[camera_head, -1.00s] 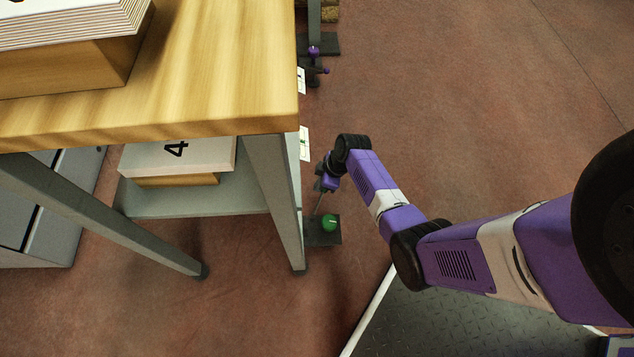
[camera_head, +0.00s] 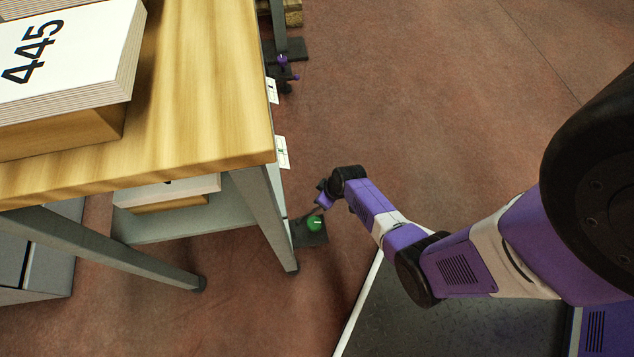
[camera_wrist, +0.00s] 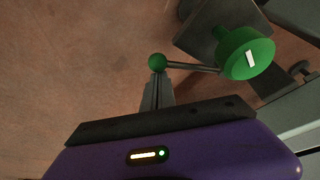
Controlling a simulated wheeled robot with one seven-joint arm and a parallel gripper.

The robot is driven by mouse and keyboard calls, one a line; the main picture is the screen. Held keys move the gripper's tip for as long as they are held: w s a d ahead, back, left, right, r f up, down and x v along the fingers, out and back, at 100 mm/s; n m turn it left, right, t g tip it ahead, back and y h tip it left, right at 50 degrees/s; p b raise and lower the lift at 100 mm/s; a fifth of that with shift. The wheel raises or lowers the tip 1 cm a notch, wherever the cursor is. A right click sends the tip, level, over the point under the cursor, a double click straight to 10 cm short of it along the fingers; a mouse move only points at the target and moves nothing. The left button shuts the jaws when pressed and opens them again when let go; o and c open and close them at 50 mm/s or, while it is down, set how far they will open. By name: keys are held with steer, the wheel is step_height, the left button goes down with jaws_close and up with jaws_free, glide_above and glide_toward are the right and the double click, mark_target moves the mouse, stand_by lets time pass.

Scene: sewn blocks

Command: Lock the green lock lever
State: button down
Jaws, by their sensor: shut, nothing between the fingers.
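The green lock lever shows in the wrist view as a round green hub (camera_wrist: 247,54) with a white mark, a thin grey rod and a small green ball (camera_wrist: 158,63) at the rod's end. Its dark base plate (camera_wrist: 202,40) lies behind the hub. My gripper (camera_wrist: 157,78) is shut and empty, with its fingertips right at the green ball; I cannot tell whether they touch it. In the head view the green hub (camera_head: 315,222) sits on its dark plate by the table leg, and my gripper (camera_head: 318,208) is just above it, its fingers too small to make out.
A wooden-topped table (camera_head: 215,110) stands at the left, with a stack labelled 445 (camera_head: 60,55) on it. Its grey leg (camera_head: 265,215) stands close beside the lever. A purple lever (camera_head: 283,62) is farther back. Open reddish floor lies to the right.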

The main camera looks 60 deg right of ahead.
steer(key=shift+s+a+f, duration=0.1)
steer(key=shift+s+a, duration=0.1)
steer(key=shift+s, duration=0.25)
stand_by(0.3)
